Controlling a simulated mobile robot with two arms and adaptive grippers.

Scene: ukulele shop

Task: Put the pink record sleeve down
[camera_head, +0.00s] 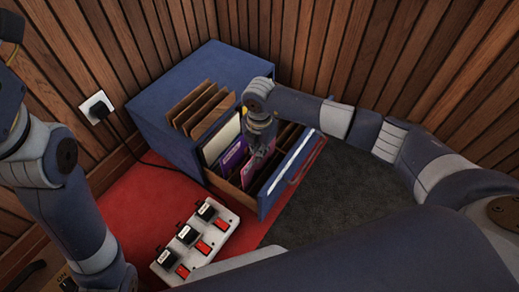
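The pink record sleeve (248,173) stands in the open drawer of a blue cabinet, just in front of a purple sleeve (233,155). Only part of it shows. My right gripper (258,153) points down into the drawer at the top edge of the pink sleeve. Its fingertips are small and dark against the sleeve, so whether they are closed on it is not clear. My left arm stands at the left edge of the view, and its gripper is not in view.
A white pedal strip (196,240) lies on red carpet. A cable runs to a wall socket (97,107). Slatted walls stand close behind.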

